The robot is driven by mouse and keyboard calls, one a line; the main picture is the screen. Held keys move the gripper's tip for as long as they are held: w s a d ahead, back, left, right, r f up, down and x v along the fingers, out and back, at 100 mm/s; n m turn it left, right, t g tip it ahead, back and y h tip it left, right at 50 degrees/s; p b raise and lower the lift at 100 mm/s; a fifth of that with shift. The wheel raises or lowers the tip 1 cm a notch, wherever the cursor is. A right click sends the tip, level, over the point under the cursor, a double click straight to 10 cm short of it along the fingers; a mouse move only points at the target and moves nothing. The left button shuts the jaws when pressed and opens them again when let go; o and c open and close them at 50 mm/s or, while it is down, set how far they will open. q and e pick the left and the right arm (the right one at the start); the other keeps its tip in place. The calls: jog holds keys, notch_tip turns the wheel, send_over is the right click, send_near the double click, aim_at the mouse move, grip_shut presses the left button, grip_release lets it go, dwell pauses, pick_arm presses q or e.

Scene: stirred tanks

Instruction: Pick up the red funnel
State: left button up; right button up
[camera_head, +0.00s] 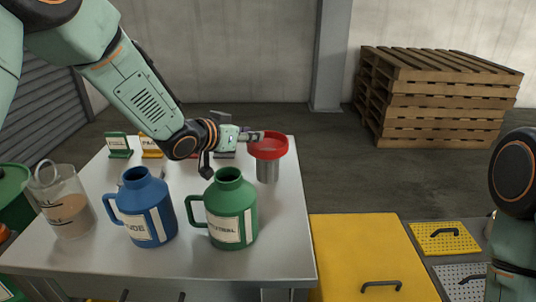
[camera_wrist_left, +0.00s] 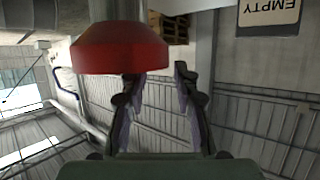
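The red funnel (camera_head: 269,149) stands upright in a grey metal cylinder (camera_head: 267,172) at the right side of the white table. My left gripper (camera_head: 258,135) is at the left side of the funnel's rim, level with its top. In the left wrist view the funnel (camera_wrist_left: 120,50) is large and close, just beyond the fingertips and mostly left of the gap. The left gripper's fingers (camera_wrist_left: 159,80) are apart with nothing between them. I cannot tell whether a finger touches the rim. My right gripper is out of view.
A blue jug (camera_head: 148,212), a green jug (camera_head: 233,212) and a clear beaker (camera_head: 62,205) stand in front on the table (camera_head: 200,262). Small label stands (camera_head: 118,145) line the back. A yellow lid (camera_head: 365,260) lies right of the table. Pallets (camera_head: 440,95) are stacked behind.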

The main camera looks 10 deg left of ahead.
pick_arm(q)
jog(key=shift+x, duration=1)
jog(key=shift+w+d, duration=0.1)
jog(key=shift+d, duration=0.1)
jog(key=shift+a, duration=0.2)
jog(key=shift+c, duration=1.1)
jog(key=shift+d, duration=0.1)
grip_shut()
